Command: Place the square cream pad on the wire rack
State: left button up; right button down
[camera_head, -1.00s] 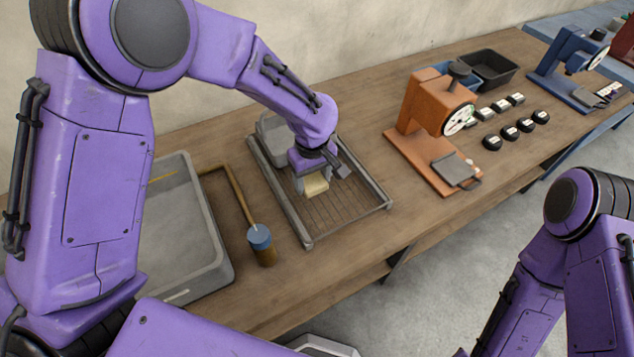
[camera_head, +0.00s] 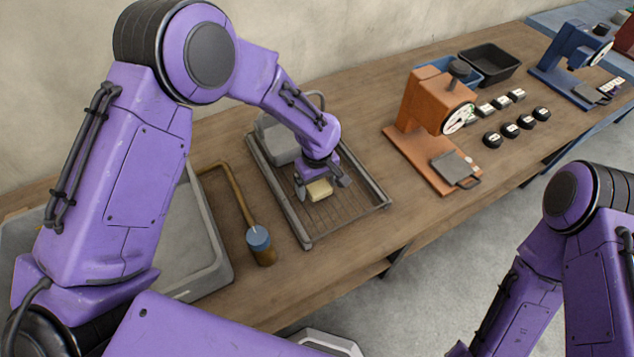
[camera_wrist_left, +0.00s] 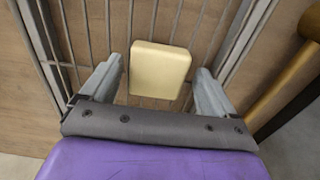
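The square cream pad (camera_head: 319,190) lies on the wire rack (camera_head: 348,206), towards its middle. In the left wrist view the pad (camera_wrist_left: 159,70) sits flat over the rack's bars (camera_wrist_left: 205,30). My left gripper (camera_head: 322,186) is just over the pad with its fingers spread. In the left wrist view the left gripper (camera_wrist_left: 158,88) has one finger on each side of the pad, with a gap on both sides. My right arm is at the right of the head view; its gripper is out of frame.
A grey basin (camera_head: 210,255) and a brass pipe (camera_head: 236,190) with a blue-topped cylinder (camera_head: 260,243) stand left of the rack. An orange press (camera_head: 428,110) stands to the right, with bare table between.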

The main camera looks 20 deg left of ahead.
aim_at(318, 186)
pick_arm(q)
jog(key=shift+s+r, duration=0.15)
jog(key=shift+r, duration=0.1)
notch_tip(318, 186, up, 12)
jog(key=b, duration=0.2)
jog(key=shift+f, duration=0.1)
